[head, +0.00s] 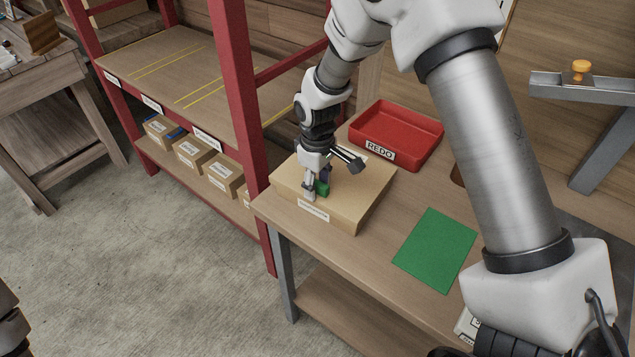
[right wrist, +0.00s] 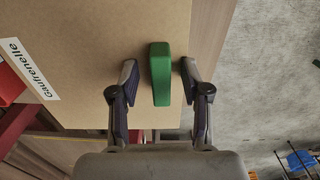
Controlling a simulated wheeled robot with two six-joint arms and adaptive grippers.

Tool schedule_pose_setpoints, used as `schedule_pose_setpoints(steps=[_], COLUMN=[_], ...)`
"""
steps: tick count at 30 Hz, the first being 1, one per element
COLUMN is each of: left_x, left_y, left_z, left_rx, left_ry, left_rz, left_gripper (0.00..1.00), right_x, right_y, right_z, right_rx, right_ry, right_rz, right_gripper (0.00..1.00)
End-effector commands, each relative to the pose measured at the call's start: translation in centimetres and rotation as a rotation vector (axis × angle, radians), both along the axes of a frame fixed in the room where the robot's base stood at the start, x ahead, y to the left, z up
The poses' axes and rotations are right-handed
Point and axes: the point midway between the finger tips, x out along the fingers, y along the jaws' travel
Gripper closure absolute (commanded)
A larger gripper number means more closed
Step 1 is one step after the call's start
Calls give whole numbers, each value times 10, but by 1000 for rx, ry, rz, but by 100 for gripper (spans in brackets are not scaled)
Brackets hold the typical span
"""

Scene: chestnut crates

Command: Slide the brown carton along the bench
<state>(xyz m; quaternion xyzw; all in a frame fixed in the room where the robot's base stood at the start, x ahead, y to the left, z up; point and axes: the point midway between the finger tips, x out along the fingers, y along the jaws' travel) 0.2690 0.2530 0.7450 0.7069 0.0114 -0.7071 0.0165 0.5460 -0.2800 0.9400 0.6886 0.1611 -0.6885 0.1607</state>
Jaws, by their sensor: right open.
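The brown carton (head: 350,207) lies flat on the near left end of the bench (head: 380,280), with a white label on its front side. A green block (head: 323,188) stands on its top like a grip. In the right wrist view the carton top (right wrist: 95,60) fills much of the picture, with a label reading "Gaufrenelle". My right gripper (head: 318,188) is over the carton, open. In the right wrist view its two fingers (right wrist: 158,82) stand either side of the green block (right wrist: 160,72), with a gap on each side. My left gripper is not in view.
A red tray (head: 425,153) labelled REDO stands behind the carton. A green mat (head: 436,250) lies flat to the carton's right, with bare bench between. A red-framed shelf rack (head: 245,110) stands close on the left, holding small cartons (head: 195,152) on its lower shelf.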

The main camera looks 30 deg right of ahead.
Motion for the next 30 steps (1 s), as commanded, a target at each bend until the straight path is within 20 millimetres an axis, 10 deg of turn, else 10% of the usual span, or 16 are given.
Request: schedule_pose_setpoints(steps=[7,19,30], left_x=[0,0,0], left_y=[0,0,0], left_z=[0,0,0], left_rx=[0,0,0], left_ry=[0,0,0], left_rz=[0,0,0], left_gripper=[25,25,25], right_x=[1,1,0], right_y=[0,0,0], right_z=[18,109,120], right_rx=[0,0,0], right_ry=[-3,-3,0], right_rz=[0,-1,0], right_gripper=[53,53,53])
